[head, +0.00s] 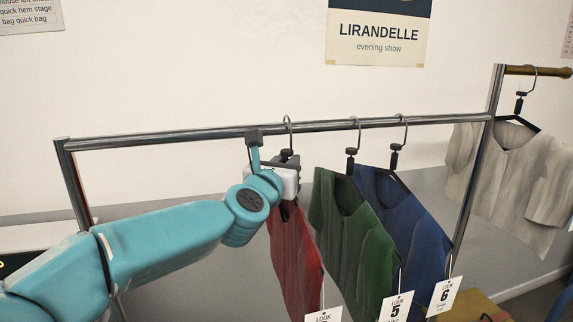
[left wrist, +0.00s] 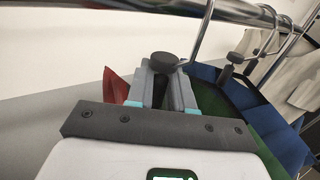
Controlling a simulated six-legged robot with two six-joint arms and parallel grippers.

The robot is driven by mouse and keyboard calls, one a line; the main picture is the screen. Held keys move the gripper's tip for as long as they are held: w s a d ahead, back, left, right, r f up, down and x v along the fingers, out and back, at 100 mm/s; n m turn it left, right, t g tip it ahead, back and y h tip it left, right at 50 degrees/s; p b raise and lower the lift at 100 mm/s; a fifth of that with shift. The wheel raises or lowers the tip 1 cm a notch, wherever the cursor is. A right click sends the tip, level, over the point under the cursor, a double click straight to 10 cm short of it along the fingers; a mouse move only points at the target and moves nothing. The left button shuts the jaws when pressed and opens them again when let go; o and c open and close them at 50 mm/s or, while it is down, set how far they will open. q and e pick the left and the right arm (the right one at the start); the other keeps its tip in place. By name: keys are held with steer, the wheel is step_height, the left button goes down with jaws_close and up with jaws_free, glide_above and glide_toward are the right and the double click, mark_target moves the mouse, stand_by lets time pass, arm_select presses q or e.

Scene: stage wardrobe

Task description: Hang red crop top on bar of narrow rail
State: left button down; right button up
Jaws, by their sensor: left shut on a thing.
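The red crop top (head: 296,250) hangs from its hanger below the silver bar (head: 220,132) of the rail. My left gripper (head: 288,158) is shut on the black grip of that hanger, just under the bar; the grip (left wrist: 165,65) shows between the fingers in the left wrist view. The hanger's wire hook (head: 288,122) reaches above the bar and appears to loop over it. I cannot tell whether the hook bears on the bar. A corner of the red top (left wrist: 116,86) shows beside the fingers. My right gripper is not in view.
A green top (head: 350,230) and a blue top (head: 405,215) hang just to the right on the same bar, with number tags. A beige top (head: 510,165) hangs on a brown bar (head: 540,71) at the far right. The silver bar's left stretch is free of garments.

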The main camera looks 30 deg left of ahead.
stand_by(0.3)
arm_select(q)
steer(key=c, duration=0.9)
jaws_free()
steer(key=shift+s+d+f, duration=0.1)
steer(key=shift+s, duration=0.2)
steer(key=v, duration=1.5)
steer(key=shift+s+d+f, duration=0.1)
steer(key=shift+s, duration=0.25)
steer(key=shift+s, duration=0.1)
